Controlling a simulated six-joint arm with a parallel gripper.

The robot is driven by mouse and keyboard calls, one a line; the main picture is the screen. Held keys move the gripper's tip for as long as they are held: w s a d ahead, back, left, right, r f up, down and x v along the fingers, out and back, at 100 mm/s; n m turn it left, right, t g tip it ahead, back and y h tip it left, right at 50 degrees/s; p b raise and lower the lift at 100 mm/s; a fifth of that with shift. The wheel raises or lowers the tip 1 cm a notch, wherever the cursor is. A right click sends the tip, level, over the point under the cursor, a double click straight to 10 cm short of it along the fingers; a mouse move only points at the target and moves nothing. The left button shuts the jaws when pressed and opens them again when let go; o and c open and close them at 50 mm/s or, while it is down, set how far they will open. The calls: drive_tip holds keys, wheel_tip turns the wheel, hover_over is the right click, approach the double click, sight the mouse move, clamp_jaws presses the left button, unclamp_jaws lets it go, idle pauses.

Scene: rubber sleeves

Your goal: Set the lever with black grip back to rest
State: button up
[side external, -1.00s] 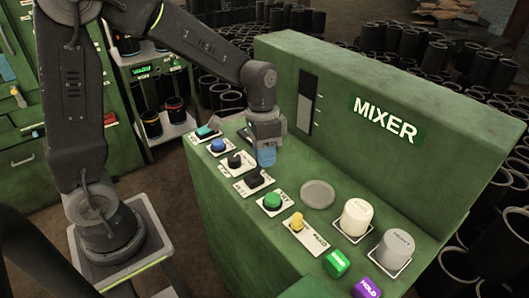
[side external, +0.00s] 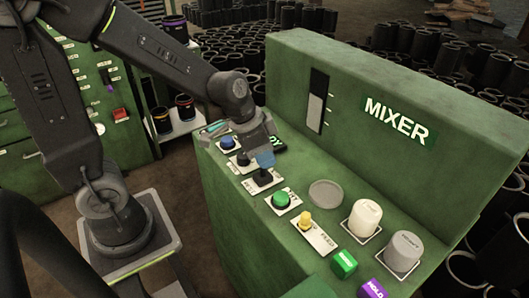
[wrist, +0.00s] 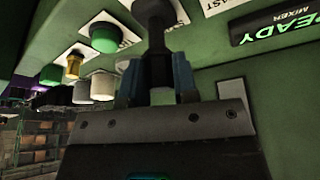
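The lever with the black grip (side external: 263,178) stands on a white plate on the green mixer's sloping panel. My gripper (side external: 264,160) is right at its top, with a blue fingertip showing beside the dark grip. In the wrist view the black lever (wrist: 155,14) runs down between the two blue fingers of my gripper (wrist: 157,80), which stand apart on either side of it. Whether the fingers press on the grip or leave small gaps cannot be made out. The lever's lower part is partly hidden in the side view.
A second black control (side external: 242,158) and a blue button (side external: 227,142) lie farther along the panel. A green button (side external: 281,199), yellow knob (side external: 305,218), white cap (side external: 365,217) and grey cap (side external: 402,250) lie nearer. The mixer's tall back (side external: 345,110) rises beside my gripper.

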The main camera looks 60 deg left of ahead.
drive_tip(key=o, duration=0.4)
drive_tip(key=shift+r, duration=0.1)
drive_tip(key=v, duration=1.3)
drive_tip(key=shift+s+a+r, duration=0.1)
drive_tip(key=shift+s+r, duration=0.1)
drive_tip(key=shift+r, duration=0.1)
drive_tip(key=shift+c, duration=0.2)
